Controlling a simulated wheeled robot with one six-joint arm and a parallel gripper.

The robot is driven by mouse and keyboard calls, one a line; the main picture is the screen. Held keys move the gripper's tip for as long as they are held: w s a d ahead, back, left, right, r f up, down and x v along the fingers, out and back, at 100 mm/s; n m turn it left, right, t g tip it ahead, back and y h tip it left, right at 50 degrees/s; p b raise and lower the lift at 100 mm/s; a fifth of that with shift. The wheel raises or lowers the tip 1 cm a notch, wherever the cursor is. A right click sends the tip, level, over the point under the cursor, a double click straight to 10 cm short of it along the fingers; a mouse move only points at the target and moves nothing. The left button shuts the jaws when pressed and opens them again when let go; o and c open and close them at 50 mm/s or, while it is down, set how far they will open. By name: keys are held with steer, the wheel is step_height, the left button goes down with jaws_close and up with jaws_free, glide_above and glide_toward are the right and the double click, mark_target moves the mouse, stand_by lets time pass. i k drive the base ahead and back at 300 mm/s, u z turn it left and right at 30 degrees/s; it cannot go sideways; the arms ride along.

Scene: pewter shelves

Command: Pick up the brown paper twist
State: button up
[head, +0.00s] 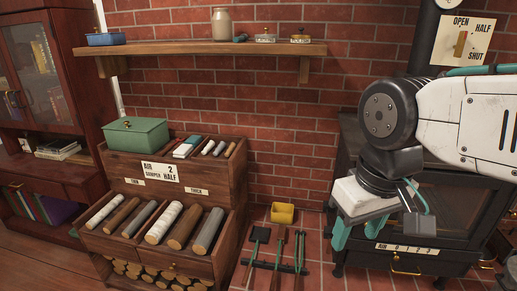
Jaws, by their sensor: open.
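I cannot single out the brown paper twist for sure. A small brownish roll (230,149) lies at the right end of the upper tray of the wooden rack, beside paler rolls (208,147), and is too small to identify. My gripper (358,238) hangs at the right, in front of the black stove, with its teal fingers pointing down and apart. It is open, with nothing seen between the fingers. It is well to the right of the rack and apart from it.
The wooden rack (200,186) holds a green box (136,137) and several logs (163,222). The stove (430,215) stands behind my arm. A yellow bin (283,213) and fire tools (277,255) are on the tiled floor between. A wall shelf (200,49) bears a jar and tins.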

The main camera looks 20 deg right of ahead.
mark_target(234, 145)
steer(key=u, duration=0.2)
steer(key=k, duration=0.3)
steer(key=u, duration=1.05)
steer(key=k, duration=1.05)
steer(key=u, duration=0.8)
steer(key=i, duration=1.25)
steer(key=z, duration=0.25)
steer(key=i, duration=1.75)
steer(key=z, duration=1.2)
steer(key=i, duration=1.2)
steer(key=z, duration=1.35)
steer(key=i, duration=0.45)
steer(key=z, duration=0.25)
